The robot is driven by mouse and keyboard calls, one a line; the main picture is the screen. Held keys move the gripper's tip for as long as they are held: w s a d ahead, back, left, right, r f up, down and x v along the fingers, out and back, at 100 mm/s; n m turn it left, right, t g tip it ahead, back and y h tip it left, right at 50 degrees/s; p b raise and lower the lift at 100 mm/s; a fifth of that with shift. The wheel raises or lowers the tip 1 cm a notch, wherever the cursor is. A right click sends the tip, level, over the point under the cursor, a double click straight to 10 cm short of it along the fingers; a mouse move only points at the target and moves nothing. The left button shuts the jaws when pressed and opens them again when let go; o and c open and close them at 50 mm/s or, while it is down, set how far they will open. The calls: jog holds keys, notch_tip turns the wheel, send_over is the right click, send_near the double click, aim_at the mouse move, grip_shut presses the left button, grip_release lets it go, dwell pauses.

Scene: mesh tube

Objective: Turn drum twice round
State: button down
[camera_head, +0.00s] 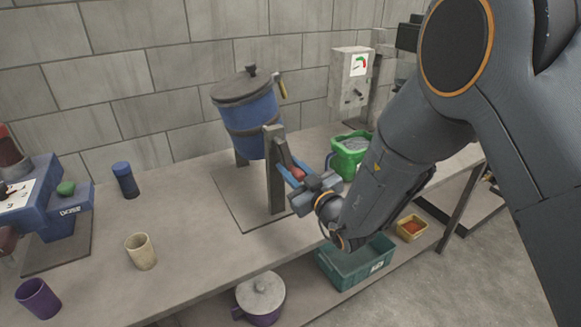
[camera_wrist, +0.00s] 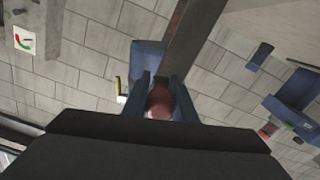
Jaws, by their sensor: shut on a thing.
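The blue drum (camera_head: 252,122) with a grey lid hangs tilted in a frame with a grey upright post (camera_head: 274,172) on the bench. A yellow-handled part sticks out at the right of its lid. My gripper (camera_head: 296,177) is at the near side of the post, shut on a red-brown crank knob (camera_head: 298,173). In the wrist view the knob (camera_wrist: 159,102) sits between the two blue fingers. Part of the drum (camera_wrist: 148,55) shows behind the fingers beside the post (camera_wrist: 190,40). The crank arm is mostly hidden by my gripper.
A green bucket (camera_head: 350,152) stands right of the drum, below a grey wall box (camera_head: 350,78) with a dial. A dark blue bottle (camera_head: 125,180), a beige cup (camera_head: 141,251) and a purple cup (camera_head: 38,299) stand left. A teal crate (camera_head: 355,264) sits on the lower shelf.

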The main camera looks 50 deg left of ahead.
jog(key=shift+d+f, duration=0.15)
jog(key=shift+f, duration=0.1)
jog(key=c, duration=1.7)
grip_release()
jog(key=shift+d, duration=0.1)
jog(key=shift+o, duration=1.1)
jog(key=shift+d+r, duration=0.15)
jog(key=shift+r, duration=0.1)
jog(key=shift+a+f, duration=0.1)
jog(key=shift+a, duration=0.1)
jog(key=s+d+b, duration=0.1)
jog(key=d+b, duration=0.1)
jog(key=d, duration=0.5)
jog(key=shift+s+d, duration=0.25)
jog(key=shift+d, duration=0.15)
